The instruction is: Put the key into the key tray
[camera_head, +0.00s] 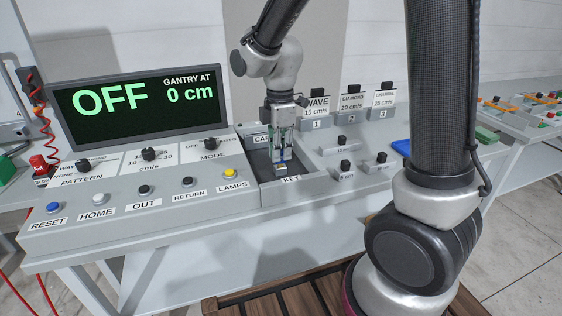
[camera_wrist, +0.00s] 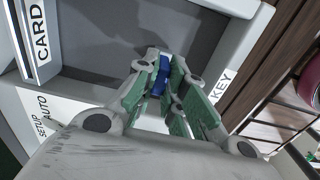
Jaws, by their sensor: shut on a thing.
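My gripper (camera_head: 281,158) points down over the key tray and is shut on the key. In the wrist view my gripper (camera_wrist: 160,84) shows its green-padded fingers closed on the key's blue part (camera_wrist: 161,76). The key (camera_head: 281,164) is small in the head view, low between the fingertips, and mostly hidden. The key tray (camera_head: 260,165) is a dark recess in the grey console, with a KEY label on its front edge; its bare floor (camera_wrist: 100,43) shows in the wrist view. I cannot tell whether the key touches the tray floor.
A CARD label and slot (camera_wrist: 38,35) lie at the tray's far side. Buttons and knobs stand left of the tray, under a screen (camera_head: 137,103) reading OFF and 0 cm. Several dark-knobbed pieces (camera_head: 344,165) and upright WAVE, DIAMOND and CHANNEL cards (camera_head: 351,102) stand to the right.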

